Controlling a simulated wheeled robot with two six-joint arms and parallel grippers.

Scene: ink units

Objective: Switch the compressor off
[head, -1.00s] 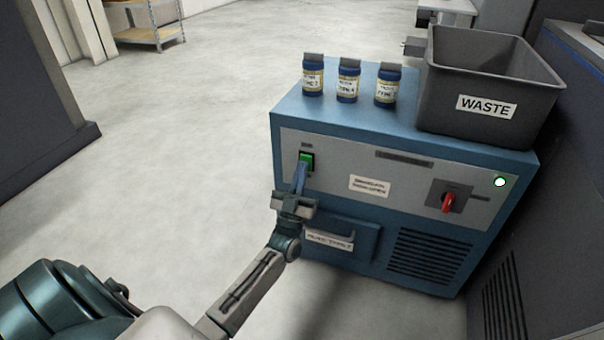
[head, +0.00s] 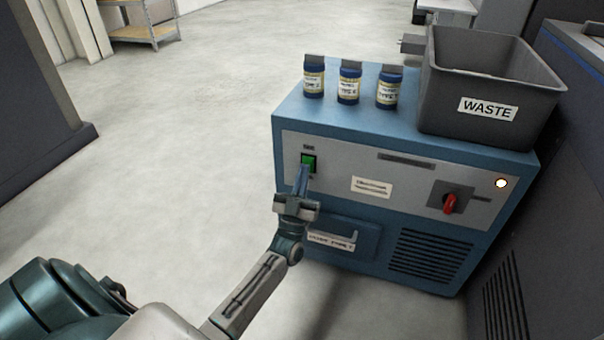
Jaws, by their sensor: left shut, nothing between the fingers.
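The compressor is the blue cabinet (head: 345,125) with a grey front panel. A green rocker switch (head: 308,160) in a black frame sits at the panel's upper left. A round lamp (head: 501,183) at the panel's right glows white with a warm rim. A red rotary knob (head: 449,203) sits on a dark plate left of the lamp. My left gripper (head: 305,170) is shut and empty, its fingertips at the lower edge of the green switch, partly hiding it. I cannot tell whether they touch. My right gripper is not in view.
Three blue jars (head: 348,83) stand on the cabinet top, beside a grey bin (head: 450,100) marked WASTE. A drawer with a handle (head: 336,236) is below my left gripper. A dark machine (head: 575,150) stands close on the right. The floor to the left is clear.

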